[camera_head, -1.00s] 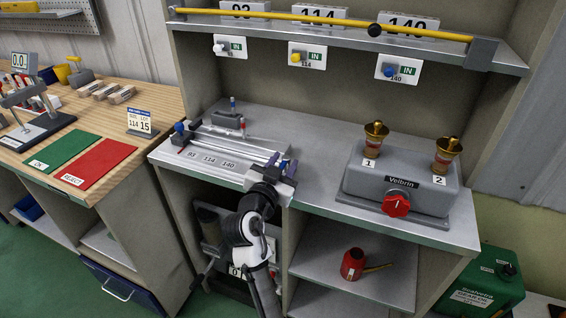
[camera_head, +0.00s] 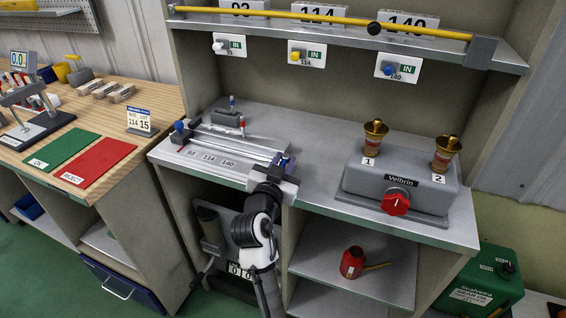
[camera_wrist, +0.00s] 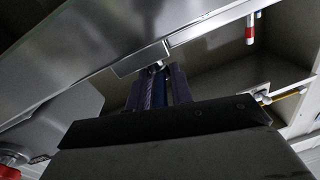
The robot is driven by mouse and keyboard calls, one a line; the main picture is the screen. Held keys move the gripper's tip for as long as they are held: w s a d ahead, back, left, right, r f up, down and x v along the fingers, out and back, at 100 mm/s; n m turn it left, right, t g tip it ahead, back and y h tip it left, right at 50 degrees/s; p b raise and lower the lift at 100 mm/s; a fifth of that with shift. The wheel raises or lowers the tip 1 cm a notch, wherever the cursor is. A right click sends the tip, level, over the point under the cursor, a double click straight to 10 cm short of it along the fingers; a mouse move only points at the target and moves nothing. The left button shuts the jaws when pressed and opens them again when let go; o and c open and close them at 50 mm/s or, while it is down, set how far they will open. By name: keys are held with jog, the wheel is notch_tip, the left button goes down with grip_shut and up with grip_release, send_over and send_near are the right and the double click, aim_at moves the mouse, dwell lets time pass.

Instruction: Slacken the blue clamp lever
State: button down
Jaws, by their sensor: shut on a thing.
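The measuring fixture (camera_head: 215,157) is a grey metal bed with number plates 93, 114 and 140, on the middle bench. The blue clamp lever (camera_wrist: 160,86) shows as a narrow blue strip between my fingers in the wrist view. My gripper (camera_head: 282,162) is at the fixture's right end block. In the wrist view my gripper (camera_wrist: 158,78) is shut on the lever, with a dark finger on each side. A small metal pin shows just beyond the fingertips. In the head view my gripper hides most of the lever, so its exact angle cannot be told.
A blue-tipped part (camera_head: 180,127) sits at the fixture's left end. A grey Velbrin box (camera_head: 375,205) with a red knob and two brass cups stands to the right. A yellow bar (camera_head: 330,18) lies along the upper shelf. Bare bench lies between fixture and box.

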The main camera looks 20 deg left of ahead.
jog(key=n+y, duration=0.2)
jog(key=y, duration=0.1)
jog(key=shift+d+n+g+y, duration=0.3)
jog(key=n+y, duration=0.1)
jog(key=n+g+y+b, duration=0.1)
jog(key=y, duration=0.1)
jog(key=shift+w+d+f, duration=0.1)
jog(key=shift+d, duration=0.1)
jog(key=n+g+y+b, duration=0.1)
jog(key=y, duration=0.1)
jog(key=n+g+y+b, duration=0.1)
jog(key=b, duration=0.1)
jog(key=shift+w+d+f+n+y, duration=0.1)
jog(key=shift+w+d+n+y, duration=0.1)
jog(key=shift+n+y, duration=0.2)
jog(key=n+g+y+b, duration=0.2)
jog(key=g, duration=0.1)
jog(key=shift+w+d+y+b, duration=0.1)
jog(key=shift+y+b, duration=0.2)
jog(key=shift+b, duration=0.1)
jog(key=shift+n, duration=0.3)
jog(key=c, duration=1.4)
grip_release()
jog(key=shift+c, duration=0.2)
jog(key=shift+r, duration=0.2)
